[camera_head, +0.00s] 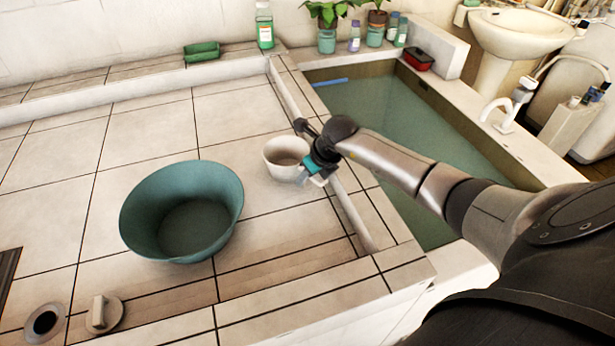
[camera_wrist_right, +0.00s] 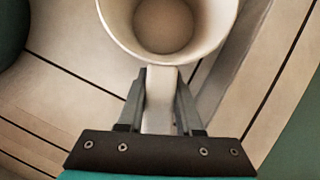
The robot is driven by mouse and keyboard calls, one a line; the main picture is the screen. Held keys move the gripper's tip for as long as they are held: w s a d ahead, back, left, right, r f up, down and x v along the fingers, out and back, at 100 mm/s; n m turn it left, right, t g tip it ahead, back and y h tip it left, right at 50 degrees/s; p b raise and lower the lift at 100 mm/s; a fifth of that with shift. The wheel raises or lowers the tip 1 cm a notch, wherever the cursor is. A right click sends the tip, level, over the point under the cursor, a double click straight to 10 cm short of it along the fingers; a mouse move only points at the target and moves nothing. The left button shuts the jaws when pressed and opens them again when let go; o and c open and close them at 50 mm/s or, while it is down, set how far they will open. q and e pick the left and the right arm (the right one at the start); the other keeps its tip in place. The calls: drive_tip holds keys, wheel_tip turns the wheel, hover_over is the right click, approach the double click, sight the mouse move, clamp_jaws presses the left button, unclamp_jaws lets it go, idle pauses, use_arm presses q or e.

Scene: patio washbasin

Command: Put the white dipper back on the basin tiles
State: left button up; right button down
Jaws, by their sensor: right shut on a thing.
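The white dipper (camera_head: 283,158) is a round cup with a short flat handle. In the head view it is over the basin tiles (camera_head: 225,118), near the raised edge beside the water. My right gripper (camera_head: 312,172) is shut on its handle. In the right wrist view the dipper (camera_wrist_right: 170,28) looks upright and empty, with its handle between the two fingers (camera_wrist_right: 160,95). I cannot tell whether its base touches the tiles. My left gripper is not in view.
A teal bowl (camera_head: 183,210) stands on the tiles left of the dipper. A water-filled tank (camera_head: 400,120) lies to the right, behind a low raised edge (camera_head: 345,205). A green soap dish (camera_head: 202,51) and bottle (camera_head: 264,25) are at the back. Tiles between are clear.

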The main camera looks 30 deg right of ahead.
drive_tip(key=c, duration=0.6)
unclamp_jaws()
drive_tip(key=shift+r, duration=0.1)
drive_tip(key=shift+s+d+r+p, duration=0.1)
drive_tip(key=shift+s+r+p, duration=0.2)
drive_tip(key=shift+r, duration=0.25)
drive_tip(key=p+v, duration=0.2)
drive_tip(key=v, duration=0.7)
drive_tip(key=shift+s+r+p, duration=0.1)
drive_tip(key=shift+r+p, duration=0.15)
drive_tip(key=shift+p, duration=0.05)
drive_tip(key=shift+s+r, duration=0.25)
drive_tip(key=shift+r, duration=0.2)
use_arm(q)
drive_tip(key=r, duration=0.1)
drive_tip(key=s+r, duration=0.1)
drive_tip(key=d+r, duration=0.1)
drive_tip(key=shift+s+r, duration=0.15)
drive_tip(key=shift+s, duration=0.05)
use_arm(e)
drive_tip(key=shift+r, duration=0.1)
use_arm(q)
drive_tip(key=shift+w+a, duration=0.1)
